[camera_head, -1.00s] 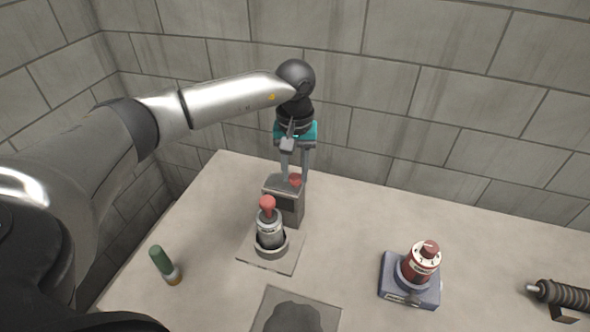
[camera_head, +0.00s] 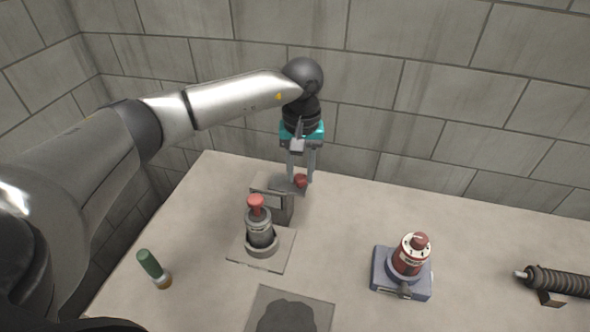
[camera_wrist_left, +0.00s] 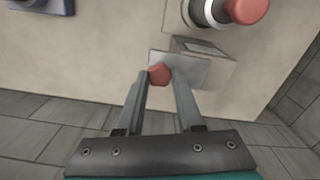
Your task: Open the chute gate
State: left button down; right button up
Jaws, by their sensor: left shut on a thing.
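The chute gate is a flat grey plate (camera_head: 284,186) with a red knob (camera_head: 300,181), at a dark grey box, the chute (camera_head: 282,206), on the back of the table. The plate sticks out to the right of the box top, and a recess shows in the box top. My left gripper (camera_head: 301,183) points down with its fingers at the red knob and is shut on it. The left wrist view shows the knob (camera_wrist_left: 160,74) between the fingertips and the plate (camera_wrist_left: 184,68) reaching out from the box (camera_wrist_left: 205,52). My right gripper is out of view.
A grey cylinder with a red top (camera_head: 258,226) stands just in front of the chute. A red dial unit on a blue base (camera_head: 408,262) stands to the right. A green-capped tube (camera_head: 152,267) is at the left. A wall closes the back.

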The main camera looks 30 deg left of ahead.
aim_at(300, 177)
pick_arm(q)
jog(key=c, duration=0.5)
grip_release()
jog(key=shift+c, duration=0.2)
jog(key=shift+r, duration=0.1)
notch_tip(300, 177, up, 15)
jog(key=shift+p, duration=0.4)
